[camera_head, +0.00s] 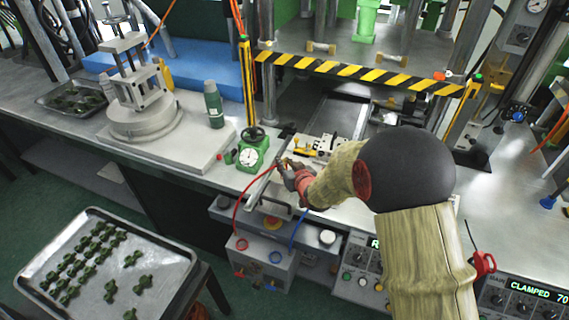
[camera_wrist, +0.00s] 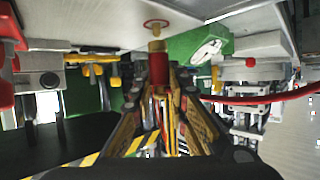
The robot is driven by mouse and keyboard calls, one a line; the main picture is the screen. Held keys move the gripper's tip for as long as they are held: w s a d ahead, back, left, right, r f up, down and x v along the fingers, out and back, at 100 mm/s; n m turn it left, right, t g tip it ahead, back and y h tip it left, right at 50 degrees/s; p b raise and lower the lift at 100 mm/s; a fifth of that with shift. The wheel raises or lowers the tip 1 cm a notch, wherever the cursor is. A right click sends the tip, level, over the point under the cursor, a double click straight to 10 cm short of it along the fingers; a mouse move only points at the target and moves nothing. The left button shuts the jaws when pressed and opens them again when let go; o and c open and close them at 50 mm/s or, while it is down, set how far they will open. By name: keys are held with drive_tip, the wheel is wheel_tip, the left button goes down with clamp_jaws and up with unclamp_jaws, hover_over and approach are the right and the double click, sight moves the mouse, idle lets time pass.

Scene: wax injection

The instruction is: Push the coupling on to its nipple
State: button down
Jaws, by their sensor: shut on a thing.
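My gripper (camera_head: 287,174) is at the front edge of the press bench, beside the green dial gauge. In the wrist view my gripper (camera_wrist: 172,88) is shut on a red coupling (camera_wrist: 158,68) with a brass-coloured end. The coupling points at a red-ringed nipple spot (camera_wrist: 157,24) on a pale grey face. The brass end is very close to the ring; I cannot tell whether it touches or is seated. In the head view the fingers largely hide the coupling. A red hose (camera_head: 238,209) runs down from near my gripper to a grey box.
The green dial gauge (camera_head: 251,152) stands just left of my gripper. A blue hose (camera_head: 299,230) and the grey connection box (camera_head: 262,263) are below. A yellow-black striped bar (camera_head: 345,69) crosses the press behind. A tray of green parts (camera_head: 178,262) stands lower left.

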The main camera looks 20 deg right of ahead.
drive_tip(key=shift+f+b, duration=1)
drive_tip(key=shift+f, duration=0.3)
drive_tip(key=c, duration=1.7)
unclamp_jaws()
drive_tip(key=shift+o, duration=0.2)
drive_tip(key=shift+s, duration=0.1)
drive_tip(key=v, duration=1.2)
